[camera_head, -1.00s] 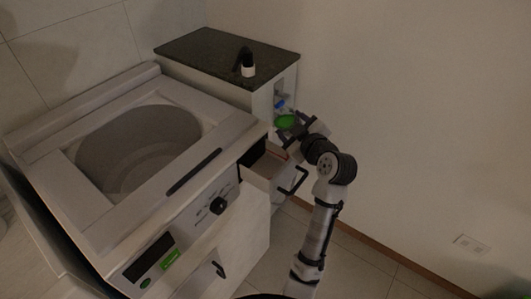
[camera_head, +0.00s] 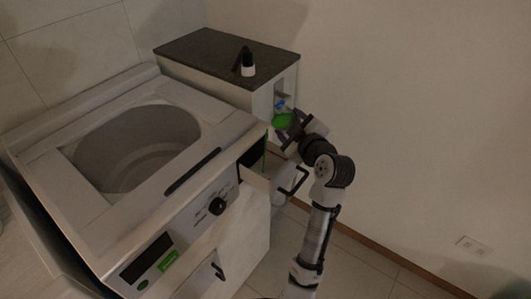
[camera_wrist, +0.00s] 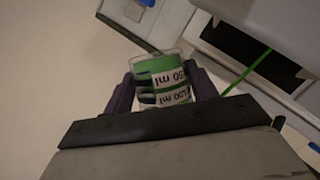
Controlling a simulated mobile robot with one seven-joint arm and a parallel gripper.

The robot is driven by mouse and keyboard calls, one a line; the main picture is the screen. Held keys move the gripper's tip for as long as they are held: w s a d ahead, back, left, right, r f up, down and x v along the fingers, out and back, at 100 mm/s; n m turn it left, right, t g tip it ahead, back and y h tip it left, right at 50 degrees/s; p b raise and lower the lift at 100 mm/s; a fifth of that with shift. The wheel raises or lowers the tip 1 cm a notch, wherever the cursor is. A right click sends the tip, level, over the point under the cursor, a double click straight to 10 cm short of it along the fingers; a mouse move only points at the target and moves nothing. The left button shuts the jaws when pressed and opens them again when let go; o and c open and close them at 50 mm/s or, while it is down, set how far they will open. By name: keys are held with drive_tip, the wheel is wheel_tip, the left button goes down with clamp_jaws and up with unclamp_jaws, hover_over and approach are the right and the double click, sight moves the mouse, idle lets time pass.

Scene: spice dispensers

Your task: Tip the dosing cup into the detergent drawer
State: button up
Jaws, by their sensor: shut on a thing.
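My gripper (camera_head: 298,130) is shut on a clear dosing cup (camera_head: 283,120) with green contents, near the washing machine's front right corner. In the wrist view, the cup (camera_wrist: 160,80) sits between the two purple fingers and shows printed ml marks. The detergent drawer (camera_head: 256,179) is pulled out of the machine, below and left of the cup. A white-rimmed dark opening, probably the drawer, shows at the upper right of the wrist view, with a thin green line across it. I cannot tell whether anything is pouring. The drawer's inside is mostly hidden in the head view.
The washing machine (camera_head: 215,140) has an open round drum. Behind it stands a cabinet with a dark top (camera_head: 215,50), carrying a small black-and-white bottle (camera_head: 248,65). A blue-capped item (camera_head: 280,104) is in its side recess. The floor at right is clear.

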sight(287, 127)
drive_tip(key=shift+s+a+r+n+t+b, duration=0.1)
drive_tip(key=shift+r+n+t+b, duration=0.3)
drive_tip(key=shift+n+b, duration=0.5)
drive_tip(key=shift+r+n+t+b, duration=0.3)
drive_tip(key=shift+r+n+b, duration=0.15)
drive_tip(key=shift+n+b, duration=0.4)
idle(1.8)
drive_tip(key=shift+s+a+f+n+t+b, duration=0.1)
drive_tip(key=shift+f+n+t+b, duration=0.5)
drive_tip(key=shift+b, duration=0.75)
drive_tip(key=shift+s+a+r+n+b, duration=0.55)
drive_tip(key=shift+n+b, duration=0.4)
drive_tip(key=shift+b, duration=0.9)
drive_tip(key=shift+a+r+n+t+y+b, duration=0.15)
drive_tip(key=shift+n+b, duration=0.35)
drive_tip(key=shift+b, duration=0.55)
drive_tip(key=shift+a+r+n+t+y+b, duration=0.15)
drive_tip(key=shift+n+b, duration=0.35)
drive_tip(key=shift+b, duration=0.55)
